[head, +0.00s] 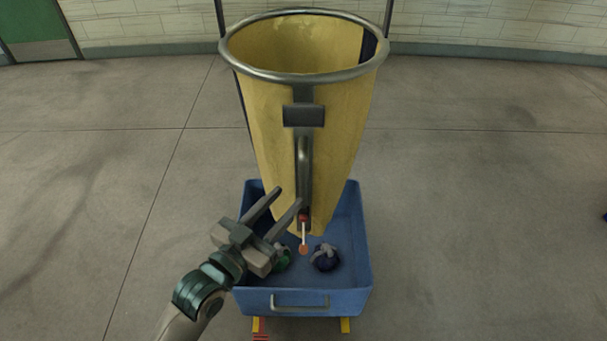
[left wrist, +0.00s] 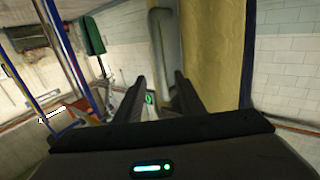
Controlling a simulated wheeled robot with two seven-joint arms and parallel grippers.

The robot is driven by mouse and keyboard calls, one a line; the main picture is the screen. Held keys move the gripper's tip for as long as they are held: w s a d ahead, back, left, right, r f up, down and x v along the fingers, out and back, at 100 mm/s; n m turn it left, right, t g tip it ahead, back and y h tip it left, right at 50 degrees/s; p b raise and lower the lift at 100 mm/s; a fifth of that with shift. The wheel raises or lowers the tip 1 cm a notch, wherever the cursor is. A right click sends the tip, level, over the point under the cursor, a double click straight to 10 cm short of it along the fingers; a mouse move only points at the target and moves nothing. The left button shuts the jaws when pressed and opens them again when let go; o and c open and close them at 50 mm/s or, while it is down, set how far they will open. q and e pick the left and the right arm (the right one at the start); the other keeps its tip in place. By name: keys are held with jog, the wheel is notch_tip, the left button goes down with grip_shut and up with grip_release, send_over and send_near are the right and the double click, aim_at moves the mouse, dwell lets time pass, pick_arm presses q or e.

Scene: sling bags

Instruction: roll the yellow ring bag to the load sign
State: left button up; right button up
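The yellow ring bag (head: 345,130) hangs tall and upright in the middle of the head view, with a grey metal ring at its mouth. A grey vertical handle (head: 304,165) runs down its near side, with a red part and a short orange-tipped lever (head: 303,240) below. In the left wrist view the yellow cloth (left wrist: 217,50) fills the upper right, and the grey handle (left wrist: 162,50) stands beyond the fingers. My left gripper (head: 289,196) is open, its fingers pointing at the handle's lower part, with nothing seen between them. My right gripper is not in view. No load sign can be made out.
A blue bin (head: 352,300) stands under the bag, holding a dark blue item (head: 325,257) and a green one (head: 283,260). A pale wall runs along the back, with a green door (head: 38,25) at the far left.

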aim_at(301, 184)
pick_arm(q)
jog(key=p+x, duration=0.2)
jog(key=x, duration=0.6)
jog(key=shift+d, duration=0.1)
grip_shut()
